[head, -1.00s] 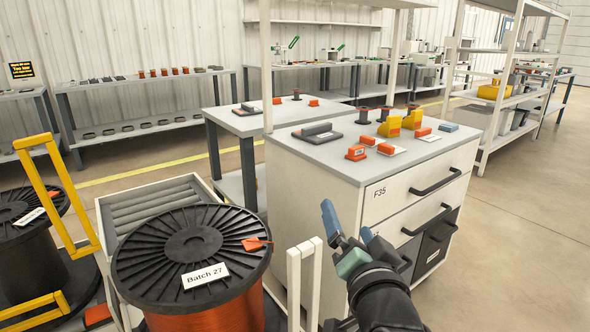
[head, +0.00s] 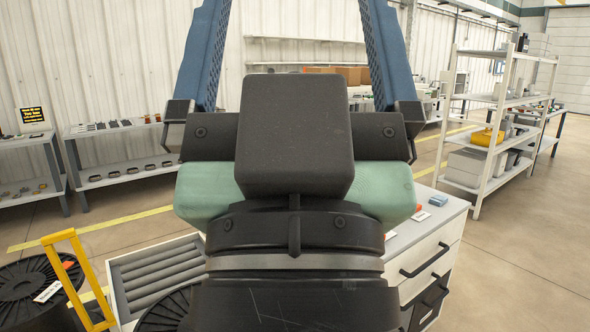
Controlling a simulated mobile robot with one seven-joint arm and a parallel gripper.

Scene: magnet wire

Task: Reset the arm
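My gripper (head: 293,25) fills the middle of the head view, raised close in front of the camera and pointing up. Its two blue fingers stand wide apart, with the back wall and a shelf showing between them. The fingertips run out past the top edge. Nothing shows between the fingers. The gripper's dark body and pale green sides hide most of the workbench and the large wire spool behind it.
The white drawer cabinet (head: 432,262) stands at lower right, partly hidden. A grey ribbed tray (head: 160,275) and a black spool (head: 28,290) beside a yellow frame (head: 85,280) are at lower left. A shelving rack (head: 490,130) stands at right. The right-hand floor is clear.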

